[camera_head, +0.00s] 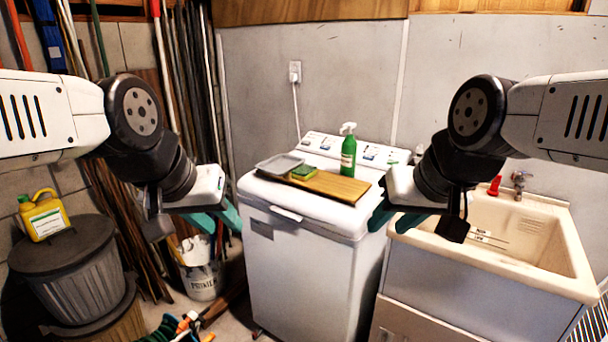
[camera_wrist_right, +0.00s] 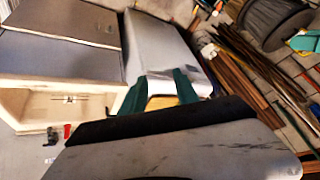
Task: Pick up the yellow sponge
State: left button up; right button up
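The yellow sponge (camera_head: 303,172) has a green top layer. It lies on a wooden board (camera_head: 338,187) on the lid of the white washing machine (camera_head: 310,256), beside a grey tray (camera_head: 280,163). My left gripper (camera_head: 222,218) is open and empty, left of the machine's front. My right gripper (camera_head: 393,217) is open and empty, to the right of the machine near the sink. In the right wrist view its two teal fingers (camera_wrist_right: 161,90) are spread apart. I cannot make out the sponge in that view.
A green spray bottle (camera_head: 348,153) stands behind the board. A beige sink (camera_head: 530,265) is at the right. A lidded bin (camera_head: 70,275) with a yellow jug (camera_head: 45,217) and a white bucket (camera_head: 203,281) are at the left. Long poles lean against the back wall.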

aim_at(306, 172)
jog(key=i+l+u, duration=0.1)
jog(key=i+u, duration=0.3)
jog(key=i, duration=0.15)
jog(key=i+l+u, duration=0.25)
jog(key=i+u, duration=0.2)
jog(key=i, duration=0.1)
